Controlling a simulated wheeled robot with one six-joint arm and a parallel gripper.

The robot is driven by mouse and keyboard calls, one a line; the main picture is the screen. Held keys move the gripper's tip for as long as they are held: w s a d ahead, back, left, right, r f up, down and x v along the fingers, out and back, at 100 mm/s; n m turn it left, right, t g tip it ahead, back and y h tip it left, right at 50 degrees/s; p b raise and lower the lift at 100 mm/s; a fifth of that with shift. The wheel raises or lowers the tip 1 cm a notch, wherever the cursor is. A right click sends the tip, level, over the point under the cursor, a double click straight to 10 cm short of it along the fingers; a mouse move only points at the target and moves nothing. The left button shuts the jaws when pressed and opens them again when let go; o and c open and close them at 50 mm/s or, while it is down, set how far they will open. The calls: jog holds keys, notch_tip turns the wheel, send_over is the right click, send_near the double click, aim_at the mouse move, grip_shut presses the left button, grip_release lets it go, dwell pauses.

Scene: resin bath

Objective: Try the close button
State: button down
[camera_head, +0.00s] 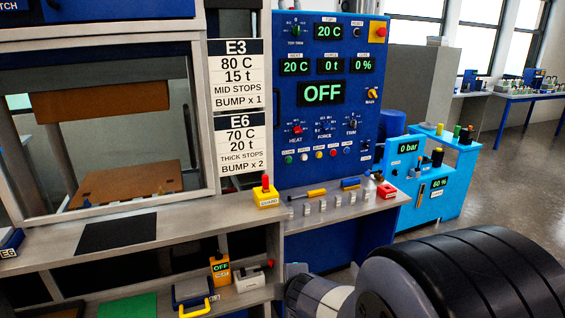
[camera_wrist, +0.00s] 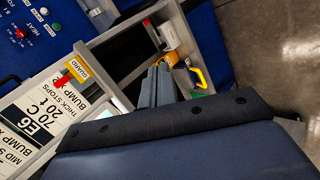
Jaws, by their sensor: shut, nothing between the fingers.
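The blue control panel (camera_head: 345,110) stands right of the press and reads OFF on its large display. Below its HEAT, FORCE and TRIM knobs runs a row of small coloured buttons: green (camera_head: 289,159), white, yellow, red and blue (camera_head: 346,150). Their labels are too small to read surely, so I cannot tell which is the close button. Part of the panel (camera_wrist: 22,22) shows at the top left of the wrist view. My gripper (camera_wrist: 160,72) is shut and empty there, pointing toward the lower shelf, apart from the panel. In the head view my arm fills the lower right and the fingers are not visible.
A yellow GUARD box with a red lever (camera_head: 266,193) stands on the ledge left of the panel. Several small tools and a red-topped box (camera_head: 387,190) lie on the ledge below the panel. The press (camera_head: 120,120) is at left; a light-blue pump cart (camera_head: 430,175) stands right.

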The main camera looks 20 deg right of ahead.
jog(key=w+a+f+n+y+p, duration=0.1)
jog(key=w+a+f+n+y, duration=0.2)
jog(key=n, duration=0.7)
jog(key=shift+w+a+y, duration=1.1)
jog(key=shift+a+y, duration=0.05)
jog(key=shift+y, duration=0.05)
